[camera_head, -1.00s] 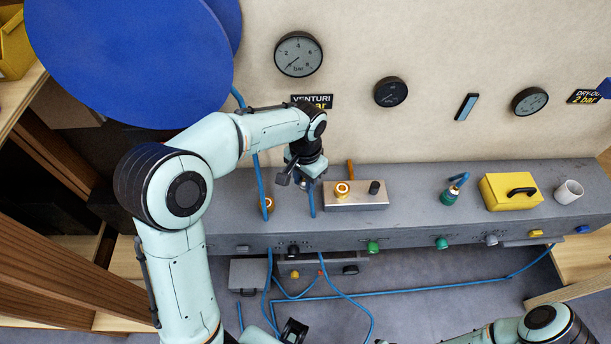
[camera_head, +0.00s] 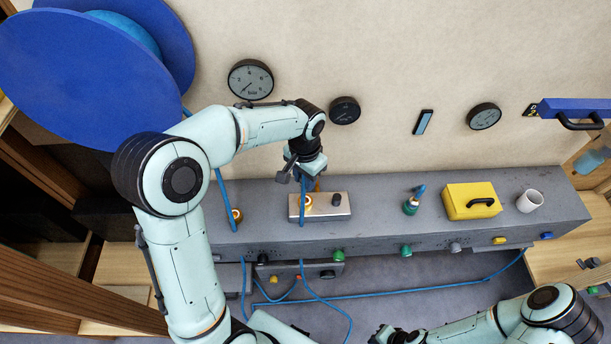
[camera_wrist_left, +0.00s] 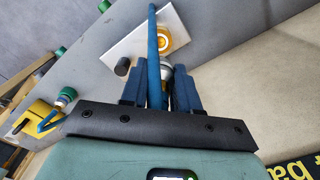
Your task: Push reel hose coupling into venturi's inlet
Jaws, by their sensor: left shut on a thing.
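The venturi is a pale metal block (camera_head: 325,212) on the grey bench, with an orange-and-white ringed inlet (camera_head: 305,203) and a black knob (camera_head: 336,200). My left gripper (camera_head: 303,176) is above the inlet end, shut on the blue reel hose's coupling. In the left wrist view the blue fingers (camera_wrist_left: 160,90) flank the grey coupling (camera_wrist_left: 167,72), and the hose (camera_wrist_left: 153,45) runs past it. The ringed inlet (camera_wrist_left: 166,40) shows just beyond the coupling; I cannot tell whether they touch. My right gripper (camera_head: 388,336) is partly visible at the bottom edge, its jaws unclear.
A blue reel (camera_head: 80,80) hangs at upper left. A brass fitting (camera_head: 236,215) stands left of the block. A green fitting (camera_head: 411,206), yellow case (camera_head: 470,201) and white mug (camera_head: 530,201) stand to its right. Gauges hang on the wall.

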